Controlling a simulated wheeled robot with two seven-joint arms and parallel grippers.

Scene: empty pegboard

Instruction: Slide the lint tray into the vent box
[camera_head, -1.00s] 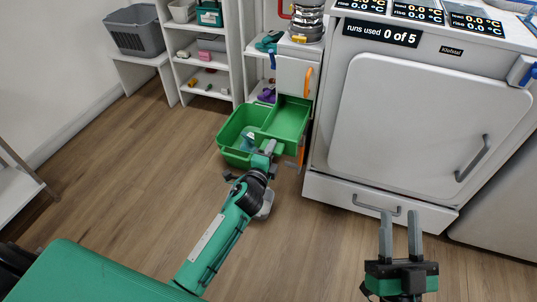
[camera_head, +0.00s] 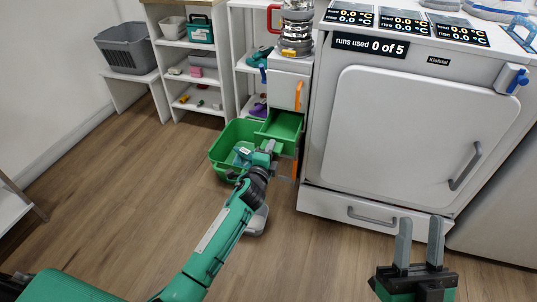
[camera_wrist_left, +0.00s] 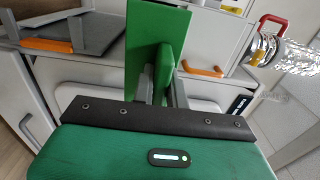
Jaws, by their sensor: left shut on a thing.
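The green lint tray (camera_head: 282,125) projects from the lower front of the white vent box (camera_head: 288,88), left of the large white machine. My left gripper (camera_head: 266,152) is shut on the tray's near end. The left wrist view shows a green upright part of the tray (camera_wrist_left: 152,45) between the grey fingers (camera_wrist_left: 160,88). How deep the tray's far end sits in the box is hidden. My right gripper (camera_head: 419,242) is open and empty in front of the machine.
A green bin (camera_head: 222,150) stands on the floor left of the tray, close to it. An orange handle (camera_head: 298,96) is on the box front. The machine (camera_head: 415,130) stands to the right. White shelves (camera_head: 185,60) are behind. The wooden floor at left is clear.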

